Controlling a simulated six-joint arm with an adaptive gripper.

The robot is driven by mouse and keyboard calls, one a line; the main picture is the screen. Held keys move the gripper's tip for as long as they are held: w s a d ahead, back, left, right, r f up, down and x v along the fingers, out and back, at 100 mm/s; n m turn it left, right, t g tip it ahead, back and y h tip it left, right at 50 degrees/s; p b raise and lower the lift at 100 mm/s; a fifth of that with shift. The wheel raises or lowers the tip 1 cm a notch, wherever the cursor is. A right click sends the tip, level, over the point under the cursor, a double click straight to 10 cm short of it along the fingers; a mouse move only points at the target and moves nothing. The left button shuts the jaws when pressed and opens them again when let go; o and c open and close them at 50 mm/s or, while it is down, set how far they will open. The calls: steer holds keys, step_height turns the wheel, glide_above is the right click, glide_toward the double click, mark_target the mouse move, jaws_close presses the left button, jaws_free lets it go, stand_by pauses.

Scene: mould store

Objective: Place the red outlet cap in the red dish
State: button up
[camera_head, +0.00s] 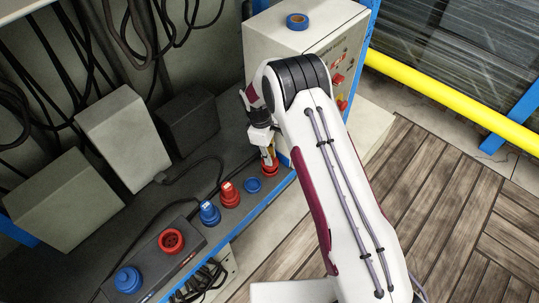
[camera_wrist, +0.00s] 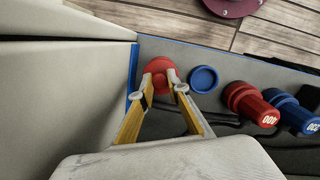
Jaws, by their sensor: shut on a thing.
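My gripper (camera_wrist: 163,87) is shut on the red outlet cap (camera_wrist: 160,82), which shows between its yellow fingertips in the wrist view. The red dish (camera_wrist: 158,66) is directly at the fingertips, at the end of the bench. Cap and dish overlap in the same red, so I cannot tell whether the cap touches the dish or is just above it. In the head view my gripper (camera_head: 268,160) points down at the red dish (camera_head: 271,171), and the cap is mostly hidden.
A blue dish (camera_head: 253,185) sits beside the red one. A red plug (camera_head: 229,195) and blue plug (camera_head: 210,213) stand in line. The outlet box has an open red outlet (camera_head: 171,241) and a blue one (camera_head: 128,280). A cabinet (camera_head: 300,32) stands close behind my gripper.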

steer(key=shift+f, duration=0.7)
stand_by(0.9)
steer(key=o, duration=1.4)
steer(key=shift+r, duration=0.1)
steer(key=shift+r, duration=3.65)
steer(key=shift+m, duration=0.4)
